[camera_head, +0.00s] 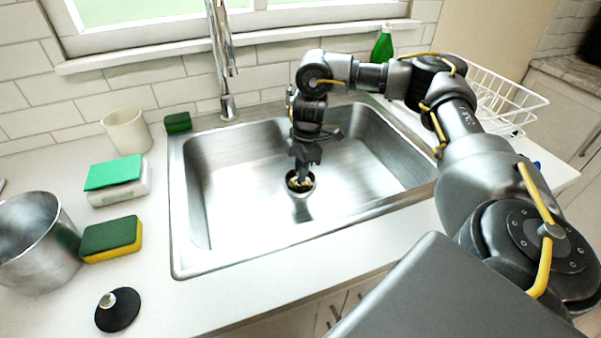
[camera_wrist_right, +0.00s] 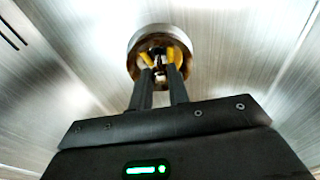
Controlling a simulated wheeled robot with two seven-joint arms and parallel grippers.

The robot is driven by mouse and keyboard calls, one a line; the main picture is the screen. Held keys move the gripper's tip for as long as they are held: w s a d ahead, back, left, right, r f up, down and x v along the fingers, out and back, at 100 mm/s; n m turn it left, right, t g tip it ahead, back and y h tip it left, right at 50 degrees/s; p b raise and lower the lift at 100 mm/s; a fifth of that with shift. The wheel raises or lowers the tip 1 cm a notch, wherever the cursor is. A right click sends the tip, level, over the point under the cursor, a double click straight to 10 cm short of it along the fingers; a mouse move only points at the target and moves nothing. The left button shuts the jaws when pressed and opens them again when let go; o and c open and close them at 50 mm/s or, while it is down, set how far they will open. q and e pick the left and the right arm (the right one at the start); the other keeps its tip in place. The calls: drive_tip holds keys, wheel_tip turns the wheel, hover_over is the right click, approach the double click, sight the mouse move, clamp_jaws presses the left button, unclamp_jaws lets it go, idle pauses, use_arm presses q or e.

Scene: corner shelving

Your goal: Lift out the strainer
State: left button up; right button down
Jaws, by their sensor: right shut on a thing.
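The strainer (camera_head: 300,187) sits in the drain of the steel sink (camera_head: 230,205), with dark and yellowish bits inside its rim. In the right wrist view the strainer (camera_wrist_right: 134,58) shows as a round metal rim around the fingertips. My right gripper (camera_head: 303,178) reaches down into the sink from above. Its fingers (camera_wrist_right: 160,75) are close together and shut on the strainer's middle, which they partly hide. The strainer appears to be at the drain; I cannot tell whether it is raised at all. My left gripper is not in view.
A faucet (camera_head: 222,60) stands behind the sink. Left on the counter are a cup (camera_head: 126,131), sponges (camera_head: 112,237), a steel pot (camera_head: 35,240) and a black stopper (camera_head: 118,312). A green bottle (camera_head: 382,47) and white dish rack (camera_head: 500,95) stand at the right. The sink basin is otherwise clear.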

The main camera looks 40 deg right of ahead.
drive_tip(key=shift+r, duration=0.1)
